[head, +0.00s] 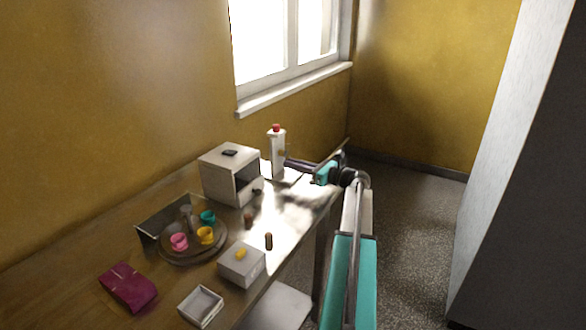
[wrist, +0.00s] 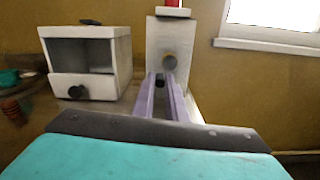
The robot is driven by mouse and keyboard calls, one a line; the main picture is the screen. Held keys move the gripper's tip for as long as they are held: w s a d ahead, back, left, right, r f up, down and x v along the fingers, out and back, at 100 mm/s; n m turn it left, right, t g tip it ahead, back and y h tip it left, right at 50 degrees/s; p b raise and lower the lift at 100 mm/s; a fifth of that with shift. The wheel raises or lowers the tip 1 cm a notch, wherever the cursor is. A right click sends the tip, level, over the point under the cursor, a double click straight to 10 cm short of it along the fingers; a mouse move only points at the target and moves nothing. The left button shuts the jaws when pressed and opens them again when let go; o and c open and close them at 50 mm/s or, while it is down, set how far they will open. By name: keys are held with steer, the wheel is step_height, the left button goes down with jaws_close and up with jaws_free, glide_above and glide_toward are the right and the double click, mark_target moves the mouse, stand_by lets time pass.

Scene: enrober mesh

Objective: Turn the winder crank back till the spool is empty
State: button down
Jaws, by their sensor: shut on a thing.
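The winder is a white upright post (head: 278,157) at the far end of the table, with a red part (head: 276,128) on top. In the wrist view the post (wrist: 157,42) stands straight ahead, with the red part (wrist: 173,3) cut off by the top edge. A round grey hub (wrist: 170,62) shows on its near face. My gripper (head: 288,163) reaches to the post from the right. In the wrist view its two long purple fingers (wrist: 161,84) are shut on a small dark piece just below the hub, apparently the crank handle. Whether line is left on the spool cannot be told.
A white cabinet (wrist: 119,60) with a knobbed drawer stands left of the winder. Nearer are a round tray (head: 180,259) with coloured cups, a white box (head: 238,269), an open white tray (head: 201,306) and a magenta packet (head: 128,288). A wall and window are behind.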

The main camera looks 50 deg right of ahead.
mark_target(290, 155)
steer(key=n+b, duration=0.1)
steer(key=n, duration=0.1)
steer(key=d+n+b, duration=0.1)
steer(key=n+b, duration=0.1)
steer(key=n, duration=0.1)
steer(key=shift+w+d+f+n, duration=0.15)
steer(key=shift+f+n, duration=0.15)
steer(key=shift+f, duration=0.1)
steer(key=n+b, duration=0.2)
steer(key=d+n+b, duration=0.1)
steer(key=n+b, duration=0.1)
steer(key=n, duration=0.1)
steer(key=shift+w+d+r+b, duration=0.1)
steer(key=shift+w+b, duration=0.05)
steer(key=shift+b, duration=0.2)
steer(key=n+b, duration=0.2)
steer(key=n, duration=0.1)
steer(key=d+n+b, duration=0.1)
steer(key=shift+w+r+n, duration=0.1)
steer(key=shift+r+n, duration=0.15)
steer(key=shift+n, duration=0.05)
steer(key=shift+r+n+b, duration=0.35)
steer(key=shift+n+b, duration=0.55)
steer(key=shift+n, duration=0.2)
steer(key=c, duration=1.8)
jaws_free()
steer(key=shift+o, duration=0.2)
steer(key=shift+d, duration=0.1)
steer(key=v, duration=1.3)
steer(key=shift+s, duration=0.4)
